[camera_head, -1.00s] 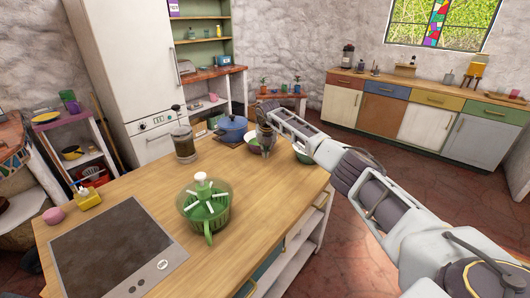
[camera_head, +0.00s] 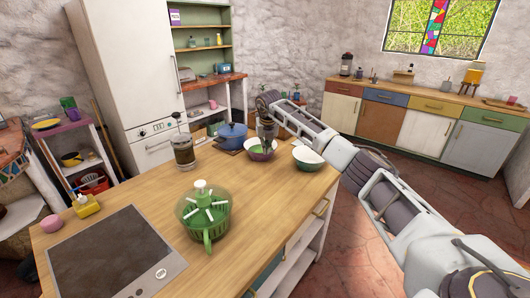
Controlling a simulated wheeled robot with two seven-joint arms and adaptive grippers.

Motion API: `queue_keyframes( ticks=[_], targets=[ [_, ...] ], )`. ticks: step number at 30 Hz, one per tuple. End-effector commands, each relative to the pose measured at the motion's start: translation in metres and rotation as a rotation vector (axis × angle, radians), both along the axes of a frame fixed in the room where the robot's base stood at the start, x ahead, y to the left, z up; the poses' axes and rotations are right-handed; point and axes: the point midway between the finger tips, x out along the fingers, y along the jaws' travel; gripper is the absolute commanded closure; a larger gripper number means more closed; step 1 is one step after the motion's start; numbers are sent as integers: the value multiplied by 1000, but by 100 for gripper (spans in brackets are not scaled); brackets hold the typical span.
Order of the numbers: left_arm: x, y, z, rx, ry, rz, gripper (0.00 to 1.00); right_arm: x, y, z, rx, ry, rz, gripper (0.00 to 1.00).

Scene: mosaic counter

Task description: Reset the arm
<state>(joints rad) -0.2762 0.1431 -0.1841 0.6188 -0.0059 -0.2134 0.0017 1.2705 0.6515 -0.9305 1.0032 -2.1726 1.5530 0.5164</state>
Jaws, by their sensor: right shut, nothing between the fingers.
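My right arm comes in from the right and reaches over the far right part of the wooden counter (camera_head: 140,200). My right gripper (camera_head: 266,148) points down over a purple bowl with a green inside (camera_head: 258,154). It is shut and empty, and it covers part of that bowl. I cannot tell whether it touches the bowl. My left gripper and left arm are out of view.
A white and green bowl (camera_head: 308,158) stands right of the gripper, near the counter's edge. A blue pot (camera_head: 233,136) and a coffee press (camera_head: 184,152) stand to its left. A green salad spinner (camera_head: 205,212) and a dark cooktop (camera_head: 105,255) are nearer.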

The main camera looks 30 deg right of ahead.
Motion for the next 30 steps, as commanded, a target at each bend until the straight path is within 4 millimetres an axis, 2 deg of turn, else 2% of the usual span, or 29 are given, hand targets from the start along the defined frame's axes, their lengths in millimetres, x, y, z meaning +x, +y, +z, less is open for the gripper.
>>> queue_keyframes(
  ticks=[6, 23, 30],
  targets=[
    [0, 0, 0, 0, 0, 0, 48, -2, 0, 6, 0, 0, 0, 100],
    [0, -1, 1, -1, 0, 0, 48, -2, 1, 7, 0, 0, 0, 100],
    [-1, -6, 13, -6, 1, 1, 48, -2, 1, 20, 0, 0, 0, 100]
  ],
)
